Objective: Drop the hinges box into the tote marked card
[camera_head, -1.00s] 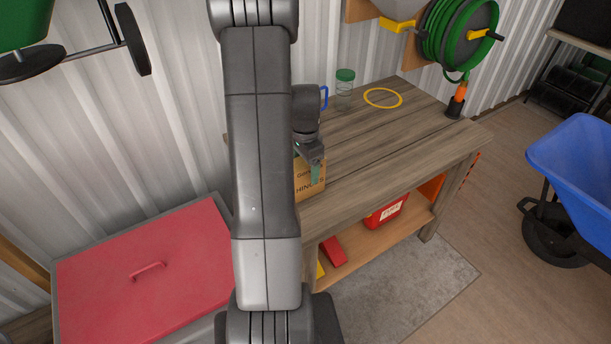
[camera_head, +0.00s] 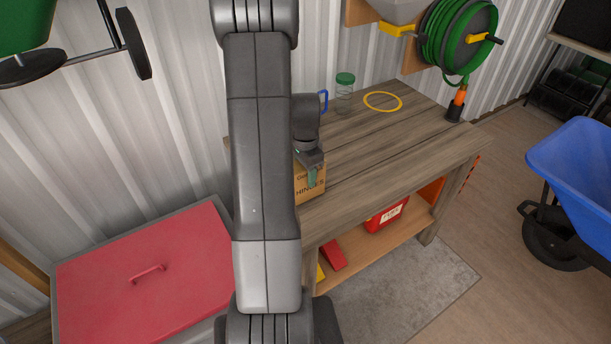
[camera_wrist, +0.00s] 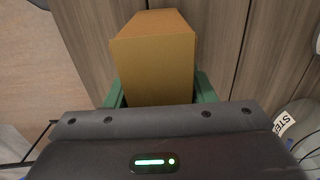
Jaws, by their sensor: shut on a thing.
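The hinges box (camera_head: 306,190) is a tan cardboard box with HINGES printed on its side. It is at the near left end of the wooden workbench, partly hidden behind my arm. My gripper (camera_head: 313,168) is over it and shut on it. In the wrist view the box (camera_wrist: 155,68) sits between the green fingers of my gripper (camera_wrist: 158,92). I cannot tell whether the box touches the bench top. No tote marked card can be made out in these views.
The workbench (camera_head: 370,150) holds a green-lidded jar (camera_head: 344,92), a yellow ring (camera_head: 383,101) and a blue handle. A red container (camera_head: 386,214) is on its lower shelf. A red-lidded chest (camera_head: 150,270) stands left, a blue wheelbarrow (camera_head: 575,165) right.

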